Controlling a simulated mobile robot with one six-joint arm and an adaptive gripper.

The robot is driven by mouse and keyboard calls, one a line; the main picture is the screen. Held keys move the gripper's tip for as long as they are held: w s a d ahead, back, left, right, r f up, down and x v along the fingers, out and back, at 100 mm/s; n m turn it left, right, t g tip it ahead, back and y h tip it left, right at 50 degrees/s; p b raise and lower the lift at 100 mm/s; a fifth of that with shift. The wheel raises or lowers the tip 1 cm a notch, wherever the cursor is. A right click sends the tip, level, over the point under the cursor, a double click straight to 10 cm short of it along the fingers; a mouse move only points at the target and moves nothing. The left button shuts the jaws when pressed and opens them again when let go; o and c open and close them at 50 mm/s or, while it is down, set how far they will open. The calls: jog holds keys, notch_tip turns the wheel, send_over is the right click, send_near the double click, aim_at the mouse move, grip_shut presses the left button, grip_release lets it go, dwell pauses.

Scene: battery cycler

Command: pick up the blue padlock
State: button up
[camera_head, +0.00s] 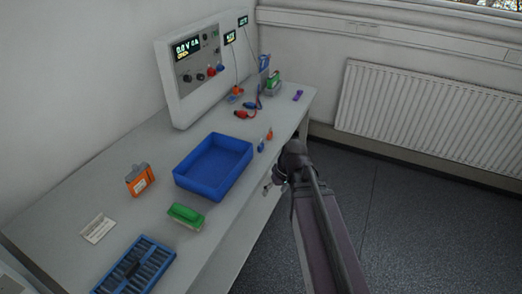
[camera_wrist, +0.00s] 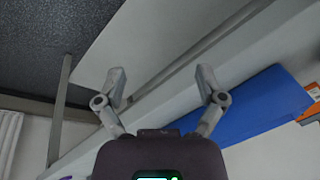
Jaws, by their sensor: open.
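A small blue item (camera_head: 262,147), which looks like the blue padlock, lies on the bench near its front edge, just right of the blue tray. It is too small to make out in detail, and I cannot find it in the wrist view. My gripper (camera_head: 268,187) is beside the bench's front edge, nearer the camera than the padlock and apart from it. In the wrist view my gripper (camera_wrist: 161,84) has its two fingers spread wide, with nothing between them.
A blue tray (camera_head: 246,150) stands left of the padlock, and a small orange item (camera_head: 270,134) lies just behind it. Red and blue leads (camera_head: 243,114) lie farther back by the cycler (camera_head: 190,65). A green object (camera_head: 186,215) and an orange pack (camera_head: 140,180) are nearer.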

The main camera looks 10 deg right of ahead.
jog(key=w+d+n+t+y+b, duration=0.3)
jog(key=w+n+y, duration=0.1)
jog(key=w, duration=0.5)
jog(key=n+t+y+b, duration=0.2)
jog(key=n+t+y, duration=0.2)
send_near(262, 145)
jog(key=s+d, duration=0.2)
jog(key=d, duration=0.1)
jog(key=shift+a+r, duration=0.2)
jog(key=shift+r, duration=0.05)
jog(key=b+x, duration=0.3)
jog(key=x, duration=0.5)
jog(key=shift+d+f, duration=0.1)
jog(key=shift+d, duration=0.05)
jog(key=shift+w+a, duration=0.25)
jog(key=shift+a, duration=0.1)
jog(key=shift+a+f, duration=0.1)
jog(key=shift+r+b+x, duration=0.15)
jog(key=shift+b+x, duration=0.3)
jog(key=shift+x, duration=0.8)
jog(key=shift+r+b+x, duration=0.1)
jog(key=shift+b+x, duration=0.35)
jog(key=shift+x, duration=0.85)
jog(key=shift+w, duration=0.1)
